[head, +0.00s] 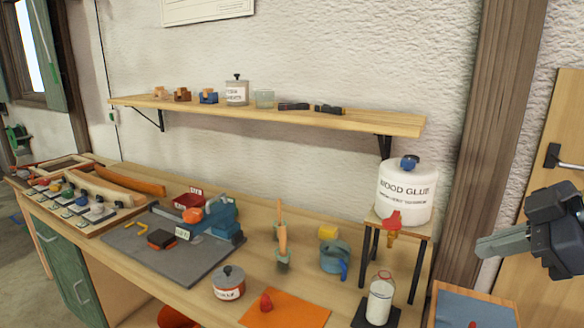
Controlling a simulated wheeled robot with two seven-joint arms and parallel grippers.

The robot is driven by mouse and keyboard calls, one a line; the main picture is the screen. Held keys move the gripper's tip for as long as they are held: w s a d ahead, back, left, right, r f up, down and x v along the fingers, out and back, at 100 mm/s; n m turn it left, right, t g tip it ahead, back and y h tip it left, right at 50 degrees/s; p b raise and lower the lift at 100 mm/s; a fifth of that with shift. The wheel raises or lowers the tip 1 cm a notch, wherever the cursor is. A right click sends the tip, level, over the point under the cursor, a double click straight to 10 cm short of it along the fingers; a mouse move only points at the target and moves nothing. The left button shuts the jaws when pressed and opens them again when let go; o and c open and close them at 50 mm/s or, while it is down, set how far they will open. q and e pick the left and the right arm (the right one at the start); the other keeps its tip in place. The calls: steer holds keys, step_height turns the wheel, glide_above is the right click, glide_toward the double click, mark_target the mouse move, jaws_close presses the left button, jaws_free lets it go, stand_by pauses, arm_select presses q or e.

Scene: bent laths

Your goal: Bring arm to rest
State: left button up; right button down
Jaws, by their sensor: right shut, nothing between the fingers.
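My right gripper (490,245) is at the right edge of the head view, raised in front of the door and to the right of the workbench (150,275). It is shut and empty, and its fingers point left. It is apart from the bench and the things on it. My left gripper is not in the head view. Two bent laths, one pale (105,187) and one orange-brown (135,181), lie in a wooden tray at the bench's left end.
A white wood glue tank (404,194) stands on a small stand at the bench's right, with a bottle (380,301) below it. A blue-topped box (470,309) is under my right gripper. A wall shelf (270,114) holds small tools. A grey mat (165,255) and blue vise (221,216) are mid-bench.

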steer(key=s+a+f+m, duration=0.3)
steer(key=s+f+m, duration=0.1)
steer(key=f, duration=0.5)
steer(key=s+a+f+m+g+h, duration=0.1)
steer(key=s+a+f+m, duration=0.1)
steer(key=f+m, duration=0.3)
steer(key=s+a+f+m+g, duration=0.1)
steer(key=s+a+f+m, duration=0.2)
steer(key=f, duration=1)
steer(key=s+m, duration=0.1)
steer(key=s, duration=0.1)
steer(key=shift+s+a+h, duration=0.3)
steer(key=shift+s+h, duration=0.05)
steer(key=shift+h, duration=0.05)
